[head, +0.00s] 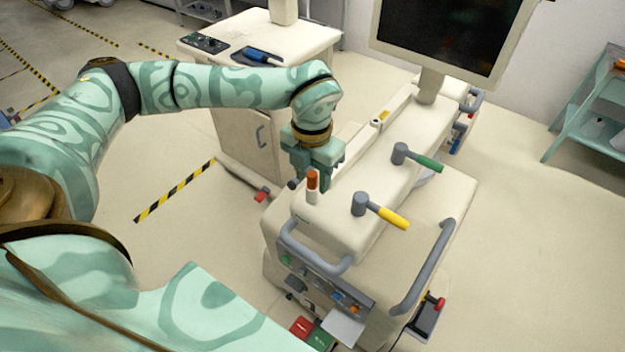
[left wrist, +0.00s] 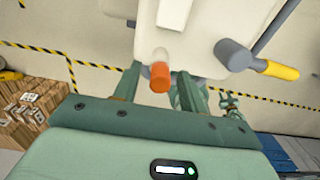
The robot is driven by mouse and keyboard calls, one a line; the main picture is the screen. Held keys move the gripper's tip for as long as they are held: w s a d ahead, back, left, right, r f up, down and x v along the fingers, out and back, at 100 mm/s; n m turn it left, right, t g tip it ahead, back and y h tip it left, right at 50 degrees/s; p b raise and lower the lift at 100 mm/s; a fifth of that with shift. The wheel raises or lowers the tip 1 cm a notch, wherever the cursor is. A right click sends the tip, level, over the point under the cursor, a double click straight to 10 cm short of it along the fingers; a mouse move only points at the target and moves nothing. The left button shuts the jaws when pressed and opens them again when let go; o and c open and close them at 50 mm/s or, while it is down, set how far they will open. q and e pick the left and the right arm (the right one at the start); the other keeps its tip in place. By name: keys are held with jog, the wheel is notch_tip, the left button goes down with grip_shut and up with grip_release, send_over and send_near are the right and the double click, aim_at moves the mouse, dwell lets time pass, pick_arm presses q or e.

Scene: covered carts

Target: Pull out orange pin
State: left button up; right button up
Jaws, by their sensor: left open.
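The orange pin (head: 312,181) stands upright in a white collar on the near left corner of the cream cart top. My left gripper (head: 313,172) is open at the pin, reaching in from behind it, and its fingertips are partly hidden. In the left wrist view, the orange pin (left wrist: 160,77) shows between the two spread fingers of my left gripper (left wrist: 157,80), with a gap visible on each side. I see no grip on it.
Beside the pin, the cart (head: 330,225) carries a yellow-handled lever (head: 392,217) and a green-handled lever (head: 428,163). A grey rail (head: 312,256) runs along its near edge. A monitor (head: 450,38) stands at the back. Another cart (head: 255,95) stands behind my left arm.

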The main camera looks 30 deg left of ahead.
aim_at(312, 173)
dwell(0.4)
pick_arm(q)
grip_shut()
jog(key=shift+r+p, duration=0.15)
jog(key=shift+p, duration=0.15)
jog(key=shift+r+p, duration=2.3)
jog(key=shift+r, duration=0.55)
